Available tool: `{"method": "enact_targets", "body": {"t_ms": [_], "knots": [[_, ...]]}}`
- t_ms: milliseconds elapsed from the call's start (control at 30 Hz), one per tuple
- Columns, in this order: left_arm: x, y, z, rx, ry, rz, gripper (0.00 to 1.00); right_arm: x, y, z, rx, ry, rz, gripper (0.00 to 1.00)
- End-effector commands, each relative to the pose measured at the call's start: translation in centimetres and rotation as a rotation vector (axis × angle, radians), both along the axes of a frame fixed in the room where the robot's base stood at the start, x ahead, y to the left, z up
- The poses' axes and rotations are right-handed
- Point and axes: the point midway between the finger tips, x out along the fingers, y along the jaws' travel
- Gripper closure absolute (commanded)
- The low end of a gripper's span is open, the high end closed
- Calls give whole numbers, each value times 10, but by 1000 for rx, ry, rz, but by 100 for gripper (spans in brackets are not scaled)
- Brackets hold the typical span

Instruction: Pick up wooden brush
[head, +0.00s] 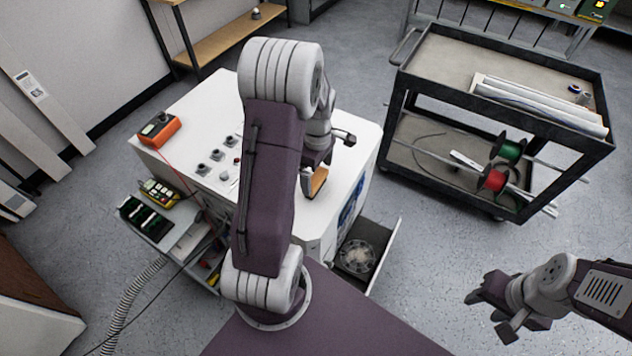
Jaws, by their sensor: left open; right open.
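The wooden brush (317,182) shows as a small orange-brown piece on the white cabinet top (345,185), near its front edge. My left gripper (322,162) is open above the cabinet, right by the brush. Part of the brush is hidden by the gripper, and I cannot tell whether they touch. My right gripper (488,314) is open and empty over the bare floor at lower right, well away from the brush.
An orange meter (160,129) and several dark terminals (217,154) are on the cabinet's left part. An open drawer (380,255) juts out at the front right. A black cart (500,60) with wire spools stands at right. My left arm hides the cabinet's middle.

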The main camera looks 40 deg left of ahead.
Motion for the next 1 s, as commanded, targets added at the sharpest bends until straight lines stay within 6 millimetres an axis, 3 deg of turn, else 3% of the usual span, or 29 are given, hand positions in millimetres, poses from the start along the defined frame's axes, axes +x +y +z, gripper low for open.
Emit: {"method": "enact_targets", "body": {"t_ms": [300,533,567,733,1000], "knots": [[0,1,-48,-1,4,0,0,0,0,1,0,0,0,56],[0,1,-51,0,1,0,0,0,0,1,0,0,0,56],[0,1,-51,0,1,0,6,0,0,1,0,0,0,56],[0,1,-51,0,1,0,52,0,0,1,0,0,0,56],[1,1,-49,0,0,-1,52,0,0,1,0,0,0,56]]}}
